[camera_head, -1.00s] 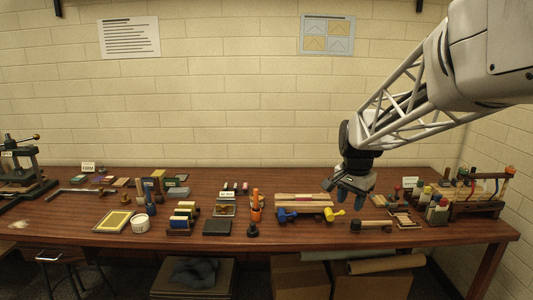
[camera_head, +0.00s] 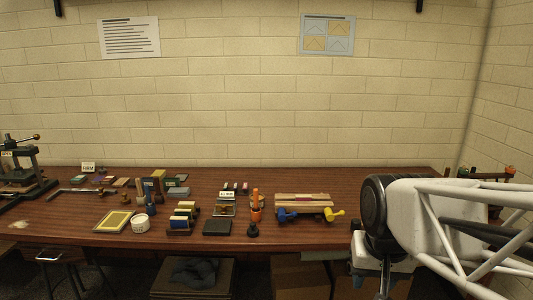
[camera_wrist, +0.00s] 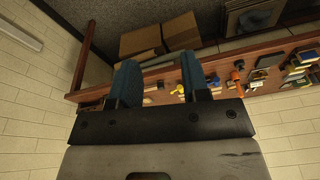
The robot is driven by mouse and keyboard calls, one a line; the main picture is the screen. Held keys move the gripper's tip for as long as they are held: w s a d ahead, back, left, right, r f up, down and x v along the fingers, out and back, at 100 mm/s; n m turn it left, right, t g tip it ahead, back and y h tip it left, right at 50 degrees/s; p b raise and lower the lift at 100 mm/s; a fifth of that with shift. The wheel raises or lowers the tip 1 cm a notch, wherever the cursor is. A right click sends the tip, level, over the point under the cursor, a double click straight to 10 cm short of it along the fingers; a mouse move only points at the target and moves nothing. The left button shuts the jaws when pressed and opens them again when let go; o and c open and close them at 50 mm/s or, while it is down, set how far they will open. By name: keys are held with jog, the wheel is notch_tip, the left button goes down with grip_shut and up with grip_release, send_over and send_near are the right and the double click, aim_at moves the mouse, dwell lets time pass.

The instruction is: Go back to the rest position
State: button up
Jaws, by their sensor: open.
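My gripper (camera_wrist: 160,78) shows in the wrist view as two blue fingers set well apart, with nothing held between them. In the head view, my arm and wrist fill the lower right, in front of the table's right end. The fingertips cannot be made out there. The wooden table (camera_head: 285,240) runs across the head view and appears upside down and tilted in the wrist view. The gripper is apart from the things on the table.
A blue mallet (camera_head: 287,215) and a yellow mallet (camera_head: 335,215) lie by a wooden block. An orange-handled tool (camera_head: 256,205), white tub (camera_head: 140,223) and yellow-framed tray (camera_head: 113,221) stand further left. My arm hides most of the table's right end.

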jog(key=s+f+n, duration=0.1)
jog(key=s+f, duration=0.1)
jog(key=s, duration=0.4)
jog(key=shift+a+f+n, duration=0.15)
jog(key=shift+a+n, duration=0.1)
jog(key=shift+n, duration=0.15)
